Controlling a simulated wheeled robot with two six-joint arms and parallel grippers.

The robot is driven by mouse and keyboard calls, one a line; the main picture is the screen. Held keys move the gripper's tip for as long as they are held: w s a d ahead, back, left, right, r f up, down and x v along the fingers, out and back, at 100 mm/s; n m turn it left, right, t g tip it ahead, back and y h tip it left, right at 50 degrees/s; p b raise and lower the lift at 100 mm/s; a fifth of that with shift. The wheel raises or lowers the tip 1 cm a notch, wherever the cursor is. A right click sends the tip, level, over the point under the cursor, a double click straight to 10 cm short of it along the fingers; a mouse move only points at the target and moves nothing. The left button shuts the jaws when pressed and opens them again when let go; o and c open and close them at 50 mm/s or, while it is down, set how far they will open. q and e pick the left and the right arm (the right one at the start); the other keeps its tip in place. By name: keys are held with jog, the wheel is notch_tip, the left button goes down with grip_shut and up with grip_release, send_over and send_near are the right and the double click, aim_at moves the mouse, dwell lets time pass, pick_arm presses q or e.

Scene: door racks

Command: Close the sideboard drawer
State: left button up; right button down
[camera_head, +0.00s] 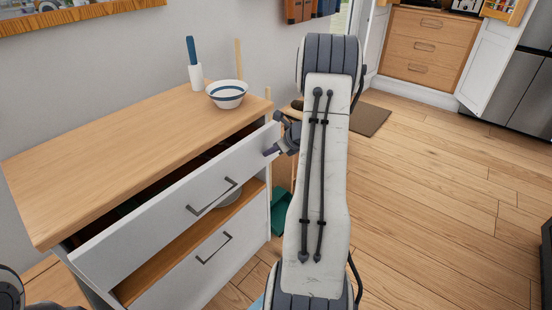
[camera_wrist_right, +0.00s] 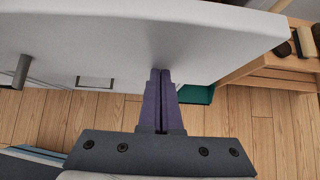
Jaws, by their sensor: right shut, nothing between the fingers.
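The sideboard (camera_head: 130,125) has a wooden top and white drawer fronts. Its upper drawer (camera_head: 150,218) is pulled partly out, with a dark gap behind the front and a grey bar handle (camera_head: 214,196). My right gripper (camera_head: 268,152) is at the far right end of this drawer front. In the right wrist view my right gripper (camera_wrist_right: 160,75) is shut and empty, its purple fingertips at the white drawer front (camera_wrist_right: 120,40); I cannot tell for certain whether they touch. At the lower left of the head view a piece of my left arm shows, but its gripper does not.
A striped bowl (camera_head: 227,94) and a white holder with a blue-handled utensil (camera_head: 195,75) stand on the sideboard top. The lower drawer (camera_head: 200,275) has its own handle. A wooden rack (camera_wrist_right: 265,72) stands beyond. Wooden floor (camera_head: 440,215) is clear at the right.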

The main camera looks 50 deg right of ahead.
jog(key=w, duration=0.2)
jog(key=w+p, duration=0.1)
jog(key=w, duration=0.4)
jog(key=shift+w+a+p, duration=0.3)
jog(key=shift+w+a, duration=0.05)
jog(key=shift+a, duration=0.05)
jog(key=shift+w, duration=0.2)
jog(key=shift+w+a+r, duration=0.1)
jog(key=shift+r, duration=0.05)
